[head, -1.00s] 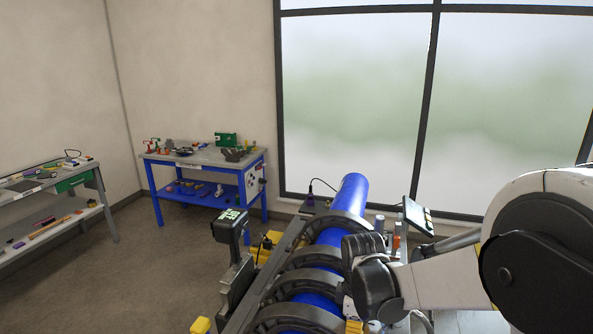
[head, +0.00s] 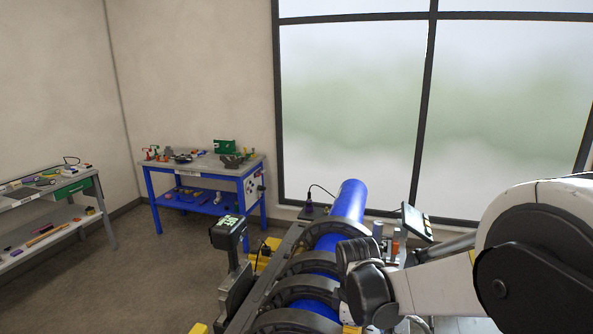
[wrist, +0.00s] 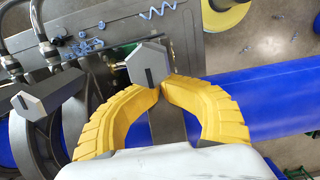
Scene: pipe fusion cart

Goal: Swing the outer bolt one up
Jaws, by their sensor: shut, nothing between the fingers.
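My gripper (wrist: 161,84) shows in the wrist view with its two yellow fingers curved together and their tips meeting; nothing is between them. A grey faceted bolt head (wrist: 147,63) with a dark slot lies right at the fingertips; I cannot tell whether they touch it. A second grey slotted bolt head (wrist: 45,94) stands to the left on a dark clamp ring. I cannot tell which one is outer bolt one. The blue pipe (wrist: 270,101) runs behind the fingers. In the head view the pipe (head: 348,200) lies in dark clamp rings (head: 310,264), and my wrist hides part of them.
A metal plate (wrist: 186,20) with blue shavings and hoses lies beyond the bolts, and a yellow round part (wrist: 226,14) is at the top. In the head view, a screen box (head: 228,232) stands left of the clamps. A blue workbench (head: 205,190) is farther back.

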